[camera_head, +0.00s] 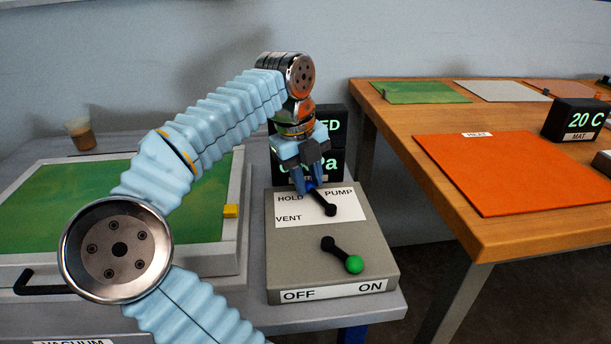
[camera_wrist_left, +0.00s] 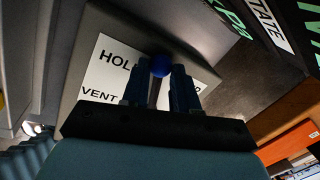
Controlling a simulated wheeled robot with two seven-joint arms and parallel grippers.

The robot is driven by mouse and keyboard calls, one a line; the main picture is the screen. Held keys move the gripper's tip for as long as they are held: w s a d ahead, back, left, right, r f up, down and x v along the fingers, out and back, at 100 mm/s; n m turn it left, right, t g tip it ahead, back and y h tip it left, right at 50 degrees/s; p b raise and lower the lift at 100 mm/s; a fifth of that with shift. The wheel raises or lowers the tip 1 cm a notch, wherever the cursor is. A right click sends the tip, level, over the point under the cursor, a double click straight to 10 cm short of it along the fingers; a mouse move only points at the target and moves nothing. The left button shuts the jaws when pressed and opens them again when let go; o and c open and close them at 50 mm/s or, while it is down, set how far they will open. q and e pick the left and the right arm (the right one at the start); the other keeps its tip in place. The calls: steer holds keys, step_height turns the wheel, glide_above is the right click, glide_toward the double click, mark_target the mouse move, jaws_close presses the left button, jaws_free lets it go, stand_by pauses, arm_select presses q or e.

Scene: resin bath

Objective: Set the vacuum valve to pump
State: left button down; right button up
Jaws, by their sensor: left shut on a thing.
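The vacuum valve is a black lever (camera_head: 325,204) with a blue knob (camera_wrist_left: 160,66), on a white plate marked HOLD, PUMP and VENT (camera_head: 288,219) on the grey control box (camera_head: 388,262). The lever leans up and left from its pivot, and its knob end lies between the HOLD and PUMP words. My left gripper (camera_head: 309,184) reaches down from above and is shut on the lever at the knob. In the left wrist view the fingers (camera_wrist_left: 160,88) stand either side of the lever, hiding most of the word PUMP. My right gripper is not in view.
Below the valve, a second lever with a green knob (camera_head: 354,264) points toward ON. A dark display (camera_head: 333,165) behind my gripper is partly hidden. A green-bottomed tray (camera_head: 205,228) is at left. A wooden table (camera_head: 440,213) with an orange mat (camera_head: 510,172) is at right.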

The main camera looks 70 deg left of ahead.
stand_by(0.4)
arm_select(q)
steer(key=c, duration=1.2)
jaws_free()
steer(key=shift+o, duration=0.2)
step_height(320, 180, up, 14)
steer(key=s, duration=0.2)
steer(key=shift+s+d+f+p, duration=0.2)
steer(key=shift+s+d+p, duration=0.1)
steer(key=shift+p, duration=0.15)
